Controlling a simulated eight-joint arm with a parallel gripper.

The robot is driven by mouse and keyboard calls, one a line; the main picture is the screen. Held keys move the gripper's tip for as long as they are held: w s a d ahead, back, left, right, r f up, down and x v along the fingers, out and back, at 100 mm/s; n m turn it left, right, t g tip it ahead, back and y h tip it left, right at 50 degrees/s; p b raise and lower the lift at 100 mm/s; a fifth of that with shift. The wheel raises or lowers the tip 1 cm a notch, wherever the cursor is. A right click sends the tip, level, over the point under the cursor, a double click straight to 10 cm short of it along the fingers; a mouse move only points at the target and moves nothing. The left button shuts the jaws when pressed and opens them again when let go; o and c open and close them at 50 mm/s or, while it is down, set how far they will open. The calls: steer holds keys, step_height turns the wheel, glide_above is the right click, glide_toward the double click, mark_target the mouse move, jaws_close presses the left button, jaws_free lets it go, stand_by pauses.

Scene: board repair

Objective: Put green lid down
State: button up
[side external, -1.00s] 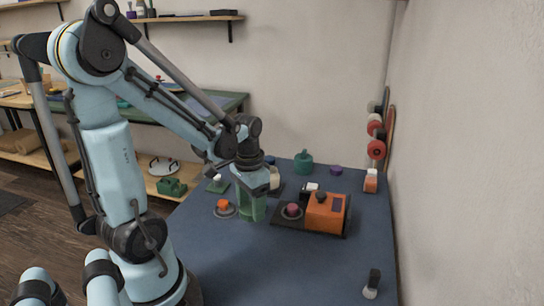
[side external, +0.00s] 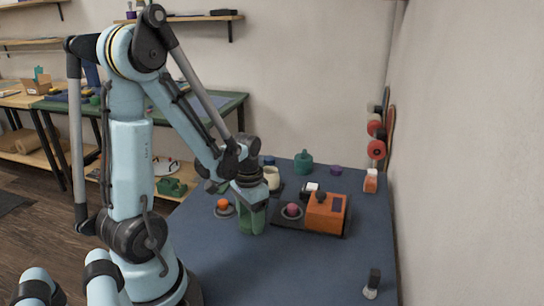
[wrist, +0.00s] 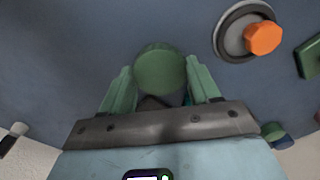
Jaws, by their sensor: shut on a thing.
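The round green lid (wrist: 160,70) shows in the wrist view between the tips of my gripper's green fingers (wrist: 161,88). My gripper is shut on it. In the side external view my gripper (side external: 252,222) points down low over the blue table (side external: 240,272), left of the orange device. The lid cannot be made out apart from the green fingers there. I cannot tell whether the lid touches the table.
An orange knob on a grey disc (side external: 224,208) is close on the left. The orange device (side external: 326,213) and a pink knob (side external: 291,210) are on the right. A cream cup (side external: 271,178) and a teal jar (side external: 303,163) stand behind. The table's front is mostly clear.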

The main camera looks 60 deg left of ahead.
mark_target(250, 221)
steer(key=o, duration=0.9)
steer(key=shift+f, duration=0.1)
step_height(250, 221, up, 12)
steer(key=w+d+m+t, duration=0.1)
steer(key=w+d+t, duration=0.1)
steer(key=d, duration=0.5)
steer(key=w+d+r+t, duration=0.1)
steer(key=w+d+t, duration=0.1)
steer(key=d+t, duration=0.3)
steer(key=shift+d+r+m, duration=0.25)
steer(key=shift+d+m, duration=0.15)
steer(key=shift+d, duration=0.5)
steer(key=shift+w, duration=0.1)
